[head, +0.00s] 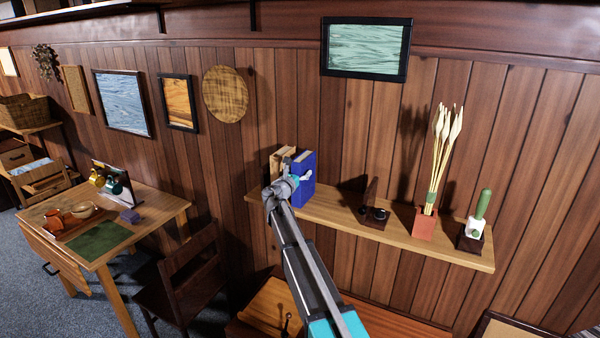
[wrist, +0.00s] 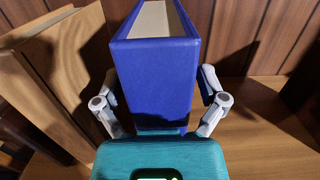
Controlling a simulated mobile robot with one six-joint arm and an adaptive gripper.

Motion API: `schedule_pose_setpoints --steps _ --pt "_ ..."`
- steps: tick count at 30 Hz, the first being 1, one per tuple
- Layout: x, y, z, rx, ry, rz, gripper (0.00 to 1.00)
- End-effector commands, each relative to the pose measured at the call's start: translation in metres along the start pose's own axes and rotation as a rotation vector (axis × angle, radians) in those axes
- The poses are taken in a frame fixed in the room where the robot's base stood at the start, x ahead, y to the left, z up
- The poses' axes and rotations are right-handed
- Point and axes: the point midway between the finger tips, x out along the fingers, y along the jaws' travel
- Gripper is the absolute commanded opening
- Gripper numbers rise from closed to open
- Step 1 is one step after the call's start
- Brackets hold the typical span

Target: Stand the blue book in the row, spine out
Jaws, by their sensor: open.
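The blue book (head: 303,178) stands upright at the left end of the wall shelf (head: 335,213), just right of the tan books (head: 281,160). In the wrist view the blue book (wrist: 157,75) turns its plain blue spine to me, with its pale page edges on top. My gripper (head: 284,187) is at the book's front. In the wrist view my gripper (wrist: 159,92) is open, one finger on each side of the book. The left finger lies between the blue book and a tan book (wrist: 50,75). Whether the fingers touch the blue book, I cannot tell.
A chair (head: 190,285) and table (head: 150,215) stand lower left.

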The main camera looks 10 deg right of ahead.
Motion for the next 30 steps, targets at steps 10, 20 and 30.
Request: schedule_pose_setpoints --steps 10,20,30 --pt "-0.045 -0.001 -0.001 0.001 0.0 0.002 0.91" --pt "-0.098 -0.001 -0.001 0.001 0.0 0.002 0.91" --pt "-0.12 0.001 0.0 0.001 0.0 0.001 0.91"
